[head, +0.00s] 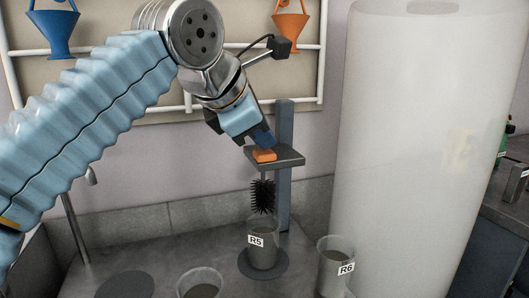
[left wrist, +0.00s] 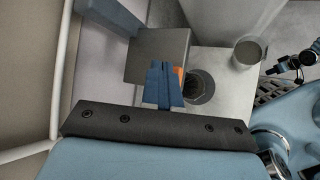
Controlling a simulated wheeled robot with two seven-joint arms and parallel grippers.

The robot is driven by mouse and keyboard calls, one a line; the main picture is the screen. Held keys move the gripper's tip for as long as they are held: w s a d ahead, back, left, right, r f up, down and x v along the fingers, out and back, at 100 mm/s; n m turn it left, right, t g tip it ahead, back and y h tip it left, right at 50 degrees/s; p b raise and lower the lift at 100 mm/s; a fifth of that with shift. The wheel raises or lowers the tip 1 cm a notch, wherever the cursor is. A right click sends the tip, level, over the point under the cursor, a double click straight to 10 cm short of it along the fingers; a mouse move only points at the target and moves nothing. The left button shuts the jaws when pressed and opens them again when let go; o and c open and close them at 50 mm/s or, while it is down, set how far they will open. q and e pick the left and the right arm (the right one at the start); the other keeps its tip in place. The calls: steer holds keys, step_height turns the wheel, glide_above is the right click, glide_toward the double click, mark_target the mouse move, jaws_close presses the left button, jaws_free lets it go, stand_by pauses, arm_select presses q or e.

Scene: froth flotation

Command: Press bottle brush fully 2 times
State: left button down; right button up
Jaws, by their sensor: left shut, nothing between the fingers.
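The bottle brush (head: 262,195) has black bristles and hangs upright below a grey plate on a blue post. Its orange top (head: 264,156) sits on the plate, and an edge of it shows in the left wrist view (left wrist: 179,73). A clear cup labelled R5 (head: 263,247) stands under the brush, with the bristle tips at about its rim. My left gripper (head: 265,141) is shut and empty, its blue fingertips just above the orange top; I cannot tell whether they touch it. In the left wrist view the closed fingers (left wrist: 164,85) partly hide the orange top.
A cup labelled R6 (head: 335,265) stands right of R5, and another cup (head: 200,284) is at the front. A tall white cylinder (head: 420,150) fills the right. Behind is a white rack with a blue funnel (head: 54,32) and an orange funnel (head: 290,24).

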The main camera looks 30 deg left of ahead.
mark_target(260, 154)
arm_select(q)
steer(key=shift+f+b, duration=0.95)
steer(key=shift+f, duration=0.35)
stand_by(0.7)
steer(key=shift+f+b, duration=1.75)
steer(key=shift+f, duration=0.35)
stand_by(1.4)
steer(key=shift+r, duration=0.1)
steer(key=shift+r+p, duration=1.4)
steer(key=shift+p, duration=0.15)
step_height(260, 154, up, 2)
steer(key=shift+r+p, duration=0.2)
steer(key=shift+p, duration=1.05)
steer(key=shift+r+p, duration=0.85)
steer(key=shift+r, duration=0.4)
steer(key=shift+r, duration=2.5)
